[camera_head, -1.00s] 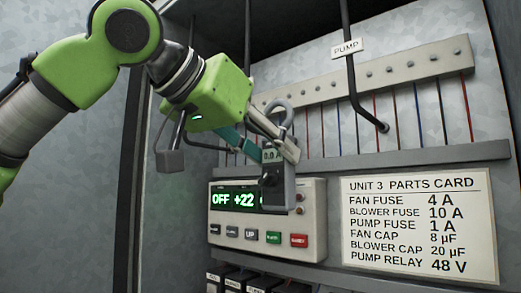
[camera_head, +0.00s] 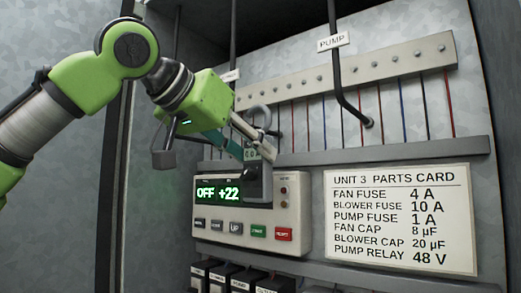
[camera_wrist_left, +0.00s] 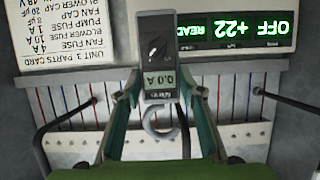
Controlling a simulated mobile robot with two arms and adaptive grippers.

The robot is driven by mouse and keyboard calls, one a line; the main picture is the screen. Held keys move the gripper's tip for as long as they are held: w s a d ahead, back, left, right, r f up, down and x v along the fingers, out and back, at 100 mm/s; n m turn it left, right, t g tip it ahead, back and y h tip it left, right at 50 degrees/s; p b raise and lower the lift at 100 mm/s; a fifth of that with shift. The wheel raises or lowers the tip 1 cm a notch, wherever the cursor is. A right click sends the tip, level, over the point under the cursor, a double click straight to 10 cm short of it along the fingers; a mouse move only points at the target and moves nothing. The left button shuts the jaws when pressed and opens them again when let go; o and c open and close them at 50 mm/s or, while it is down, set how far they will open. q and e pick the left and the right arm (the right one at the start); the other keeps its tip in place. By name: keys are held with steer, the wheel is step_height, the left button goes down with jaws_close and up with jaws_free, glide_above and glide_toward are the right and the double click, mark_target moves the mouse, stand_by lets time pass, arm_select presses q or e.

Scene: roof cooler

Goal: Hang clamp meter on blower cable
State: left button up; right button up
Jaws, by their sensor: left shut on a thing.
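The clamp meter (camera_head: 258,182) is a dark grey, upright body with a dial, a small display and a grey curved clamp at its top. My left gripper (camera_head: 250,143) is shut on it, in front of the panel. In the left wrist view the meter (camera_wrist_left: 157,35) reads 0.0 A between the fingers (camera_wrist_left: 158,90), and its hook-like clamp (camera_wrist_left: 162,128) shows no cable inside. Black cables hang behind: one labelled PUMP (camera_head: 332,75) to the right, another (camera_head: 233,40) behind the gripper with its label mostly hidden. I cannot tell which is the blower cable. My right gripper is not in view.
A control box (camera_head: 207,237) with a green display reading OFF +22 and several buttons is partly covered by the meter. A parts card (camera_head: 400,222) is to the right. A terminal strip (camera_head: 390,65) with thin coloured wires runs behind. Dark blocks (camera_head: 240,279) sit below.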

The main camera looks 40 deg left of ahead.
arm_select(q)
steer(key=a, duration=0.1)
steer(key=a+f, duration=0.1)
steer(key=shift+s+a+f+b, duration=0.1)
steer(key=shift+a+f+b, duration=0.1)
steer(key=shift+a+b, duration=0.2)
stand_by(0.3)
steer(key=o, duration=1.3)
steer(key=shift+o, duration=0.2)
